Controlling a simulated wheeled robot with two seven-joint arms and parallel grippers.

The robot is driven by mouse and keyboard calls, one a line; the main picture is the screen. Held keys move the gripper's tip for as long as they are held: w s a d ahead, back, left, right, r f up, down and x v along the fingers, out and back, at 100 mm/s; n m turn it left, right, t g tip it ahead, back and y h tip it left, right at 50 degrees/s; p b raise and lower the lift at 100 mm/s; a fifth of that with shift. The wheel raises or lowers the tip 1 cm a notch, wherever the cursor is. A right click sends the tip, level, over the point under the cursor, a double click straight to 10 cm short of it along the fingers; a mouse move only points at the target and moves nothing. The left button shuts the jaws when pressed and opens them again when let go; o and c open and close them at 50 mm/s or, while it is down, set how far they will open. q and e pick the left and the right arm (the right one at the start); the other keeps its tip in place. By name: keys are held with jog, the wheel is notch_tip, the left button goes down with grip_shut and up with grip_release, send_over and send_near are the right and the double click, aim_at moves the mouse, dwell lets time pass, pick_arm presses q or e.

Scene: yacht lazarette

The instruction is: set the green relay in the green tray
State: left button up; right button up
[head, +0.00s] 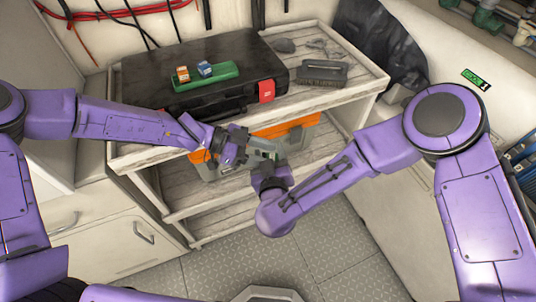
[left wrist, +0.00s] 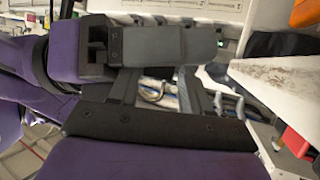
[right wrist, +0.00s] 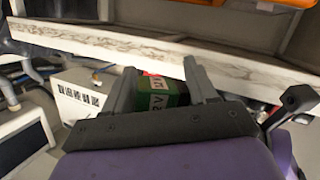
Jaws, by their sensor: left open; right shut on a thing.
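The green tray (head: 212,80) lies on top of a black case on the bench, with an orange-and-white relay (head: 183,74) and a blue relay (head: 205,68) in it.
The black case (head: 140,75) with a red tag (head: 266,90) covers much of the bench top (head: 345,88). A dark box (head: 322,72) and small tools lie right of it. An orange and grey toolbox (head: 290,128) is on the shelf below, behind my grippers.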

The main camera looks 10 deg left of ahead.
pick_arm(q)
jog(key=shift+s+d, duration=0.1)
jog(key=shift+s, duration=0.15)
